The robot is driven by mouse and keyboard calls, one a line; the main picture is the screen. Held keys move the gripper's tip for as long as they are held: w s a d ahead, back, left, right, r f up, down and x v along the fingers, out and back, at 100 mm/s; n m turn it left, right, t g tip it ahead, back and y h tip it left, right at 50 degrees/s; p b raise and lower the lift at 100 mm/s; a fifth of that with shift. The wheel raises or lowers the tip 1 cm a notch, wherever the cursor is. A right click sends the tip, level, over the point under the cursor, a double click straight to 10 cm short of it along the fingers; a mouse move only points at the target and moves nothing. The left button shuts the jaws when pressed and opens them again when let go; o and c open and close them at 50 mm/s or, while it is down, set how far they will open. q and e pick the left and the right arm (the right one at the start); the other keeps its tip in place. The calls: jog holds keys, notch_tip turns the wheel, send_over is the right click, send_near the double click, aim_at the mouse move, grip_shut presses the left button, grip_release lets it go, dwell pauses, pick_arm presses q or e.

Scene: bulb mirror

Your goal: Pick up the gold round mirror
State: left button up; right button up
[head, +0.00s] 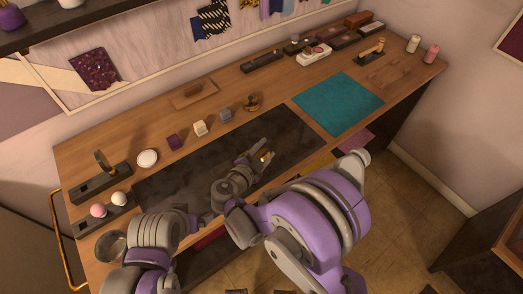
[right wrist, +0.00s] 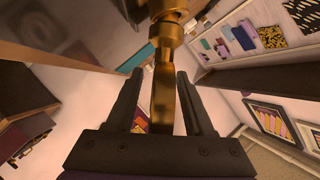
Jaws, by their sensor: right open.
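A small gold piece (head: 265,156) shows between the fingers of my right gripper (head: 262,152), over the dark mat. In the right wrist view a gold stem (right wrist: 164,95) with a collar at its top stands between the two dark fingers of the right gripper (right wrist: 160,90). The fingers are open, with gaps beside the stem. No whole round mirror face can be made out, so I cannot tell for sure that this is the mirror. My left gripper is not discernible; only that arm's links show.
The dark mat (head: 165,192) covers the table's middle. A teal mat (head: 338,104) lies at right, a glass bowl (head: 110,246) at front left.

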jog(key=shift+s+a, duration=0.15)
jog(key=shift+s, duration=0.1)
jog(key=shift+s+r, duration=0.1)
jog(key=shift+c, duration=1.4)
pick_arm(q)
jog(key=shift+s+a, duration=0.15)
jog(key=shift+s, duration=0.1)
pick_arm(e)
grip_shut()
